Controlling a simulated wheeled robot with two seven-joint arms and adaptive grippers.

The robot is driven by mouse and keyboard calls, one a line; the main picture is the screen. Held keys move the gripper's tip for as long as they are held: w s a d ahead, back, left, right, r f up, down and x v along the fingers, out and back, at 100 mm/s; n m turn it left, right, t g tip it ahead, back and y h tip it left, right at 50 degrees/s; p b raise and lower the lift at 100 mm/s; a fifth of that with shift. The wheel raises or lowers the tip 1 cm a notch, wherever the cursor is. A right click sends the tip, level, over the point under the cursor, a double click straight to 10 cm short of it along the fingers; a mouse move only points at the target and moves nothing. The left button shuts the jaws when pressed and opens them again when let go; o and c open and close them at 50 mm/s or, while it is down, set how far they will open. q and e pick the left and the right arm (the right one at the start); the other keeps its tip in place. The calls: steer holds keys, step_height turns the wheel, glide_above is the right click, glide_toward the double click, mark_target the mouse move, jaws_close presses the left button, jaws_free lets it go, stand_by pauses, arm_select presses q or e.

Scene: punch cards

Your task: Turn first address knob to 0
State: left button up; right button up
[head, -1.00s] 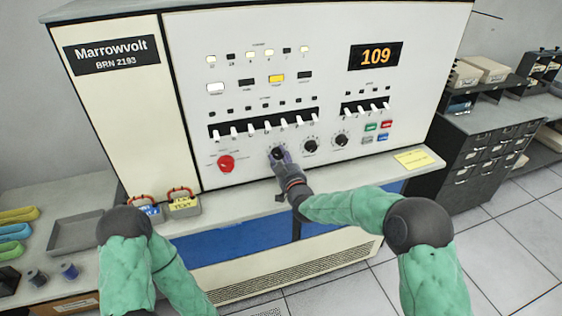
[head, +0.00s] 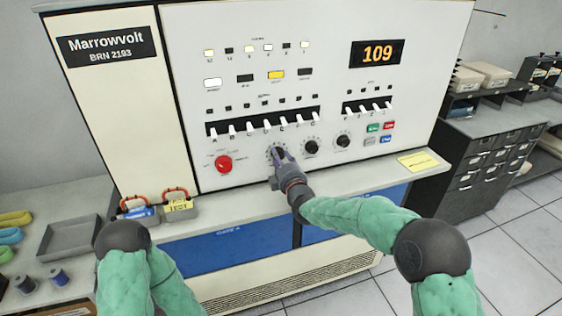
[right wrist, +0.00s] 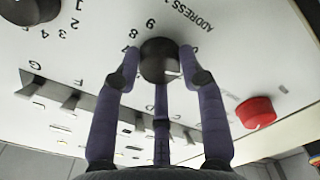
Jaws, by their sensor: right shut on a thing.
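The first address knob (head: 278,151) is the leftmost of three black dial knobs on the cream console panel. My right gripper (head: 279,157) is shut on it, and its fingers hide part of the dial. In the right wrist view the knob (right wrist: 160,60) sits between the purple fingers of the gripper (right wrist: 162,78). The figures 8 and 9 and the word ADDRESS show around it; other figures are covered. A small light mark shows on the knob's lower right in that view. The orange display (head: 377,54) reads 109. My left gripper is out of view.
Two more dial knobs (head: 311,147) (head: 343,141) stand to the right. A red knob (head: 223,164) is close on the left. White toggle switches (head: 267,124) run just above. A ledge (head: 340,186) with two tagged padlock-like blocks (head: 180,208) lies below.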

steer(key=shift+a+r+n, duration=0.1)
steer(key=shift+r+n, duration=0.1)
steer(key=shift+n, duration=1.05)
steer(key=shift+a+r+n, duration=0.1)
steer(key=shift+r+n, duration=0.05)
steer(key=shift+n, duration=1.4)
steer(key=shift+f, duration=0.1)
steer(key=o, duration=1)
steer(key=shift+a, duration=0.1)
steer(key=shift+o, duration=0.7)
steer(key=shift+a+f, duration=0.15)
steer(key=shift+a, duration=0.05)
steer(key=shift+d, duration=0.15)
steer(key=shift+d+f, duration=0.1)
steer(key=shift+d, duration=0.05)
